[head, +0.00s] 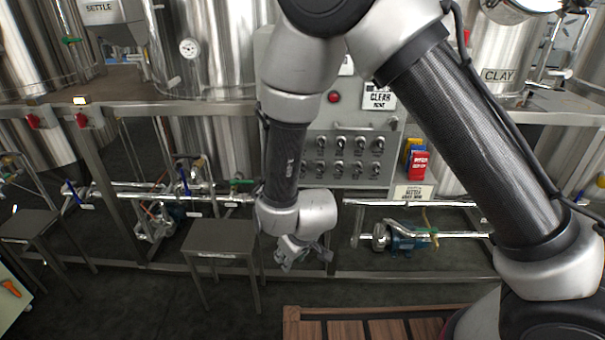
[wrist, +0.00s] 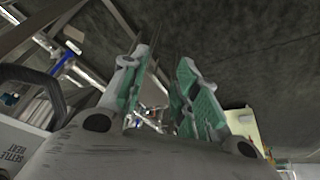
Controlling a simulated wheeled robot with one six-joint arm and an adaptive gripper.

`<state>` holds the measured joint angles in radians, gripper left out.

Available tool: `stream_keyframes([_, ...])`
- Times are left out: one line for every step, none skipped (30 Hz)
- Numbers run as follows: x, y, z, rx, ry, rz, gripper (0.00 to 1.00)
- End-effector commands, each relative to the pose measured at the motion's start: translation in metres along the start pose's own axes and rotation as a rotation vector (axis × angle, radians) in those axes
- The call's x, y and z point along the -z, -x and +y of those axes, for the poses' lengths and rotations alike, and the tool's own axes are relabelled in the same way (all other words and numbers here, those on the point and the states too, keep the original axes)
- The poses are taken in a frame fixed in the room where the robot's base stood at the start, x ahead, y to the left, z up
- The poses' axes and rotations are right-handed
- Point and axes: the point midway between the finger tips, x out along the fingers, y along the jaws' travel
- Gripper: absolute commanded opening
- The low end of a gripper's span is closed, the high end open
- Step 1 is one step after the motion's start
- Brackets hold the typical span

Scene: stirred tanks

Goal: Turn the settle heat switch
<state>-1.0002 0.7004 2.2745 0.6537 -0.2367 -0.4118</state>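I cannot tell from this whether the dark part is the switch. In the head view, the grey control panel (head: 318,172) carries several small rotary switches, whose labels are too small to read. My gripper (head: 300,256) hangs low in front of and below the panel. Its green-padded fingers (wrist: 157,72) are apart and nothing is between them in the wrist view.
A dark stool (head: 222,240) stands left of my gripper. Pipes and a pump (head: 400,238) lie behind at the right. A wooden slatted surface (head: 370,325) is at the bottom. Red and yellow boxes (head: 418,165) hang right of the panel. A red lamp (head: 334,97) is above the switches.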

Motion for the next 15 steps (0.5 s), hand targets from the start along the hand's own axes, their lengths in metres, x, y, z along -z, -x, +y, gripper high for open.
stream_keyframes([0.002,-0.024,-0.002,-0.072,0.047,0.066,0.30])
stream_keyframes([0.006,-0.033,0.002,-0.127,0.073,0.118,0.30])
stream_keyframes([0.015,-0.041,0.010,-0.208,0.108,0.189,0.30])
stream_keyframes([0.021,-0.043,0.018,-0.274,0.133,0.241,0.30])
stream_keyframes([0.029,-0.043,0.028,-0.344,0.155,0.293,0.30])
stream_keyframes([0.040,-0.037,0.043,-0.443,0.182,0.358,0.30])
stream_keyframes([0.050,-0.029,0.054,-0.519,0.198,0.405,0.30])
stream_keyframes([0.060,-0.018,0.064,-0.594,0.214,0.451,0.30])
stream_keyframes([0.073,0.001,0.075,-0.690,0.232,0.507,0.30])
stream_keyframes([0.082,0.015,0.082,-0.758,0.246,0.542,0.30])
stream_keyframes([0.088,0.029,0.088,-0.822,0.261,0.570,0.30])
stream_keyframes([0.094,0.044,0.094,-0.899,0.283,0.596,0.30])
stream_keyframes([0.097,0.055,0.098,-0.949,0.299,0.612,0.30])
stream_keyframes([0.099,0.064,0.101,-0.993,0.315,0.622,0.30])
stream_keyframes([0.101,0.074,0.103,-1.040,0.337,0.634,0.30])
